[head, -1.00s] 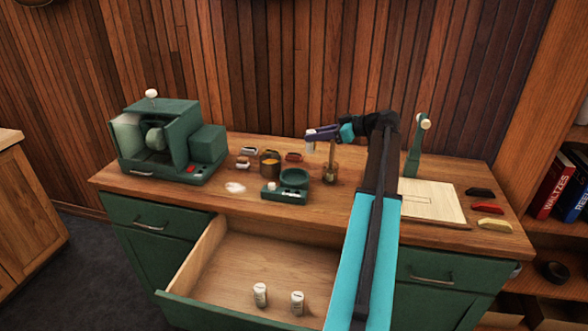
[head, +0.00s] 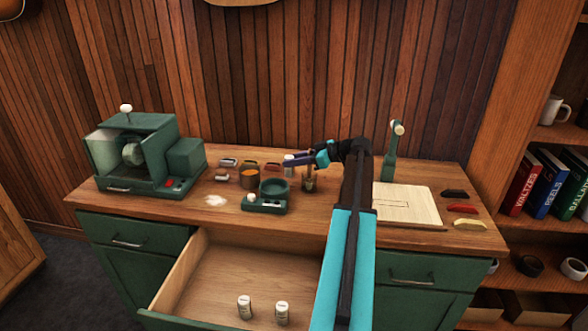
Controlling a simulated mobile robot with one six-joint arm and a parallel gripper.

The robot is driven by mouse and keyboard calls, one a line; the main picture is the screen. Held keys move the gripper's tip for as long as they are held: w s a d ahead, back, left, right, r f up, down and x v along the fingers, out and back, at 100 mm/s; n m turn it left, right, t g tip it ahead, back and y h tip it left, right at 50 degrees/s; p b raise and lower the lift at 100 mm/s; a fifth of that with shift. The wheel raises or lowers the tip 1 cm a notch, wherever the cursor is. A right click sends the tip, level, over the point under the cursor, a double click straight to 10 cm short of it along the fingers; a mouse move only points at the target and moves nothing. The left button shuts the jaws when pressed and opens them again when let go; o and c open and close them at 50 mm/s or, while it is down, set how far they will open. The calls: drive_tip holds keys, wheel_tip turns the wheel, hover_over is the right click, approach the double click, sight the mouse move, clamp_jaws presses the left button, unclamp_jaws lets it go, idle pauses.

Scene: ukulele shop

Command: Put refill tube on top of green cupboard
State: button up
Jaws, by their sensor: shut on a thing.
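The green cupboard (head: 140,229) has a wooden top and an open drawer. My gripper (head: 292,161) is over the back middle of this top, shut on a small white refill tube (head: 289,168). The tube looks upright; whether its base touches the wood I cannot tell. Two similar white tubes, one on the left (head: 245,307) and one on the right (head: 282,313), stand in the open drawer (head: 215,285).
A green machine (head: 150,150) stands at the left of the top. A pale board (head: 405,205) lies to the right.

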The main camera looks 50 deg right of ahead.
idle(0.3)
drive_tip(key=shift+f+p, duration=0.45)
drive_tip(key=shift+f, duration=1.4)
drive_tip(key=shift+f, duration=0.15)
drive_tip(key=o, duration=1.1)
drive_tip(key=shift+c, duration=0.2)
drive_tip(key=shift+r, duration=0.2)
drive_tip(key=b+v, duration=0.3)
drive_tip(key=v, duration=0.9)
drive_tip(key=shift+s+f, duration=0.1)
drive_tip(key=shift+s, duration=0.1)
